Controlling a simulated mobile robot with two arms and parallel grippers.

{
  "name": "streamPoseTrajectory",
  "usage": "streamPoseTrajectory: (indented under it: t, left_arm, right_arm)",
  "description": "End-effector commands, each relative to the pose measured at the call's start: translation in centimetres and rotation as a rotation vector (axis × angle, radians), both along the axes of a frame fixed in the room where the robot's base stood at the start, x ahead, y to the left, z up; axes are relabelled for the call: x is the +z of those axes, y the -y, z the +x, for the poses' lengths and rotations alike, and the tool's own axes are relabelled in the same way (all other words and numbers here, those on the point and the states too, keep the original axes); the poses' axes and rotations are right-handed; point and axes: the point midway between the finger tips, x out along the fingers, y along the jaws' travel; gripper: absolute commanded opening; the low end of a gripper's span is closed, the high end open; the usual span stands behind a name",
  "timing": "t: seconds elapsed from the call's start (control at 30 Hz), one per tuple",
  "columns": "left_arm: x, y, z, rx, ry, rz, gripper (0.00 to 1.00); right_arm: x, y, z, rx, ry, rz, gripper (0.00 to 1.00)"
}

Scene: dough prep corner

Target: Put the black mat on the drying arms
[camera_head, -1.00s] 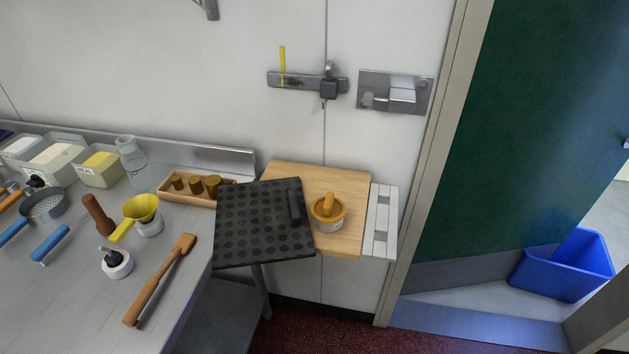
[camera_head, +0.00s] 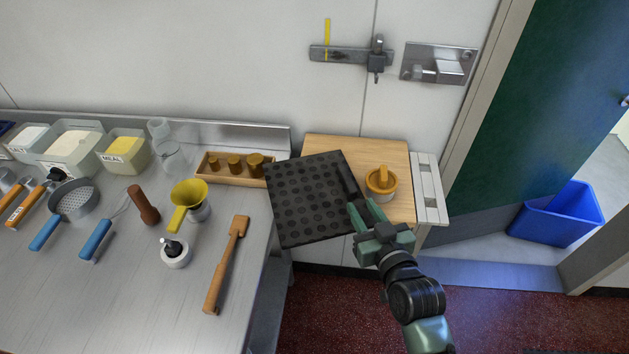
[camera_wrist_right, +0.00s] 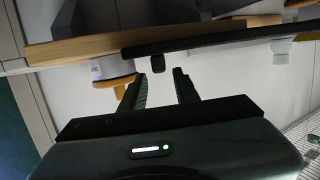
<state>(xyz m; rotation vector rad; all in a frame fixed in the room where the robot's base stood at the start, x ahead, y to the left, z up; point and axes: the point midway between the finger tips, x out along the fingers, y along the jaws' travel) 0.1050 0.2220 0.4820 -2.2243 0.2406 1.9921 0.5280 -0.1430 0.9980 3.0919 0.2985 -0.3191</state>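The black mat (camera_head: 311,205) is a square slab with rows of round dimples. It lies partly on the wooden board (camera_head: 395,153) and overhangs it to the left and front. A dark raised grip (camera_head: 349,183) stands near its right side. My right gripper (camera_head: 362,212) is at the mat's right front edge. In the right wrist view its fingers (camera_wrist_right: 160,88) are apart, with a small dark knob (camera_wrist_right: 157,63) just beyond the tips and the mat's dark edge (camera_wrist_right: 225,38) behind. I cannot pick out the drying arms with certainty. My left gripper is out of view.
An orange-lidded pot (camera_head: 381,184) stands on the board close to my right gripper. A white slatted piece (camera_head: 430,190) adjoins the board's right side. The steel counter (camera_head: 130,290) on the left holds several tools and tubs. A blue bin (camera_head: 556,214) stands by the green door.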

Motion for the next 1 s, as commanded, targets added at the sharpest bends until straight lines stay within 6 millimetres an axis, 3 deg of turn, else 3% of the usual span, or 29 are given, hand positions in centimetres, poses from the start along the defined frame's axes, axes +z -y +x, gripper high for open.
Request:
streamPoseTrajectory:
  t: [0.17,0.3,0.5,0.83,1.0]
  left_arm:
    - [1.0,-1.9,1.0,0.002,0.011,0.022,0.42]
    - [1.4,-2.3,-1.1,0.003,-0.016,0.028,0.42]
    - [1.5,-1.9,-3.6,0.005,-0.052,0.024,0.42]
    - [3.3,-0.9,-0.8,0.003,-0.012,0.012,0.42]
    - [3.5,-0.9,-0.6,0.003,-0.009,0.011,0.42]
  right_arm:
    - [-0.2,-0.5,2.6,0.000,0.000,0.000,0.31]
    - [-0.8,-0.9,4.8,0.000,-0.001,0.000,0.31]
    - [-1.2,-1.2,6.3,0.000,-0.001,0.000,0.31]
    - [-1.5,-1.5,9.9,0.000,-0.001,0.000,0.31]
    - [-2.0,-1.8,11.3,0.000,-0.002,0.000,0.31]
